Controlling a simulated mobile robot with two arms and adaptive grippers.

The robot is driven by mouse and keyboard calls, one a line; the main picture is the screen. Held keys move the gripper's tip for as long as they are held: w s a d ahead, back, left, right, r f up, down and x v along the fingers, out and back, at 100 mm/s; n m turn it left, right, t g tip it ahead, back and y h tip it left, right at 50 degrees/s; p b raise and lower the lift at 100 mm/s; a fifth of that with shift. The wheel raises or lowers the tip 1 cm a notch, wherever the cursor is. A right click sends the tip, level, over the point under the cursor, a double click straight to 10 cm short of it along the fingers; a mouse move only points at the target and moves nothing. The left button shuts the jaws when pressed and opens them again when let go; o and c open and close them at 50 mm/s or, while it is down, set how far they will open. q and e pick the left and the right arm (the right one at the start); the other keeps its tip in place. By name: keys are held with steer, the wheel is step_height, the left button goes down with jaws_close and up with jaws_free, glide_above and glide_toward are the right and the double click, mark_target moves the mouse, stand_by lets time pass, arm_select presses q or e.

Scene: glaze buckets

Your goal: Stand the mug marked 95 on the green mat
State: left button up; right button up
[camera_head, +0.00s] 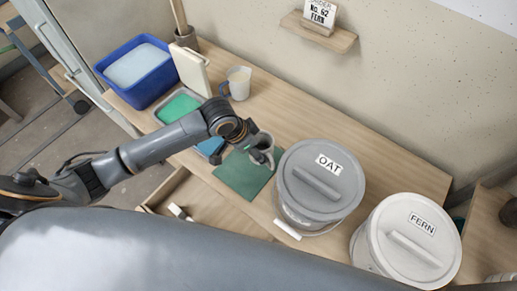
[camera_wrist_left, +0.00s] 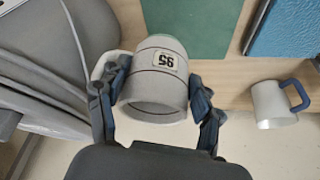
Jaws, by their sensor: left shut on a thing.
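The grey mug marked 95 (camera_wrist_left: 158,85) is between the fingers of my left gripper (camera_wrist_left: 155,98), which is shut on it. Its label and open rim show in the wrist view. In the head view the mug (camera_head: 264,147) is at the far right edge of the green mat (camera_head: 240,176), close to the OAT bucket. My left gripper (camera_head: 255,152) is at its side. The mug looks about upright; I cannot tell if it touches the mat or table. The mat also shows in the wrist view (camera_wrist_left: 198,25). My right gripper is not in view.
The OAT bucket (camera_head: 318,190) stands right beside the mat, with the FERN bucket (camera_head: 408,240) further right. A white mug with a blue handle (camera_head: 238,82) stands behind. A drawer (camera_head: 190,207) is open in front.

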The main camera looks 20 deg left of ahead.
mark_target(259, 145)
arm_select(q)
steer(key=w+f, duration=0.4)
steer(key=f, duration=0.1)
steer(key=shift+w+a+f, duration=0.1)
steer(key=shift+w+a, duration=0.05)
steer(key=shift+w, duration=0.05)
steer(key=shift+w+f, duration=0.2)
steer(key=shift+f, duration=1.6)
steer(key=shift+f, duration=0.15)
steer(key=o, duration=1.4)
steer(key=shift+a, duration=0.1)
steer(key=v, duration=1.2)
